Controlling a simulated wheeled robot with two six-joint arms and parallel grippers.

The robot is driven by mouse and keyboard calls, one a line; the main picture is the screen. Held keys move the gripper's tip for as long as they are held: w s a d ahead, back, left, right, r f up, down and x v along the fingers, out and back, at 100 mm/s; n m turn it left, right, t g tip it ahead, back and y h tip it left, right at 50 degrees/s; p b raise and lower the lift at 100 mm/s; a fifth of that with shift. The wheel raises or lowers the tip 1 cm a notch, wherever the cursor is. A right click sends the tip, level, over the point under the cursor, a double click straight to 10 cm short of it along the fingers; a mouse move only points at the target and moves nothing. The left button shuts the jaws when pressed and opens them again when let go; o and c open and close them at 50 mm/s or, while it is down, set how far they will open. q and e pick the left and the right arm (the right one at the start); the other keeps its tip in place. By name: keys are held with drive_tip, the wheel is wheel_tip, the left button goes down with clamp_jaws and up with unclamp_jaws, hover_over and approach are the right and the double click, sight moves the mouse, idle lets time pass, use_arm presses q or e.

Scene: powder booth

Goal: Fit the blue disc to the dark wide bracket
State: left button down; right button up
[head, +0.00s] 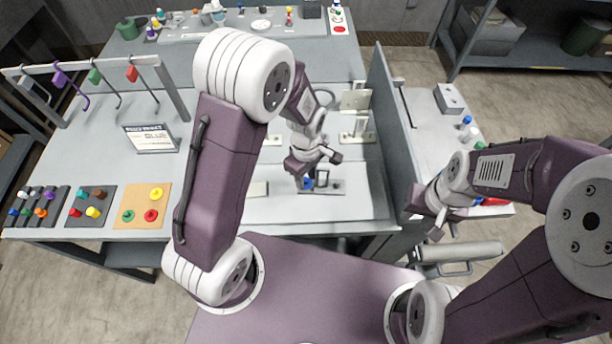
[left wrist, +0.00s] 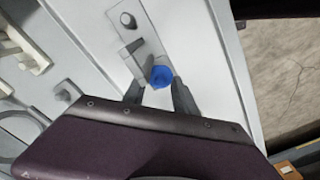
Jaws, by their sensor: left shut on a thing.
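The blue disc (head: 308,184) is at the tips of my left gripper (head: 311,172), which is shut on it. In the left wrist view, the blue disc (left wrist: 161,76) shows just beyond and between the fingers (left wrist: 158,94). The dark wide bracket (head: 334,187) lies on the bench under my left gripper. In the left wrist view, the bracket's plate (left wrist: 129,20) has a round hole and an upright post beside the disc. The disc is at the bracket's near end; whether it is seated is hidden. My right gripper (head: 445,230) is right of the divider; its opening is unclear.
Pale brackets (head: 355,100) stand behind the dark one. A tall grey divider (head: 390,130) rises to its right. The bench's middle left is clear.

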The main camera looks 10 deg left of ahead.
use_arm(q)
drive_tip(key=shift+p, duration=0.3)
drive_tip(key=shift+f, duration=0.15)
drive_tip(key=shift+f, duration=0.3)
drive_tip(key=c, duration=0.9)
unclamp_jaws()
wheel_tip(320, 180, up, 9)
drive_tip(key=shift+r, duration=0.1)
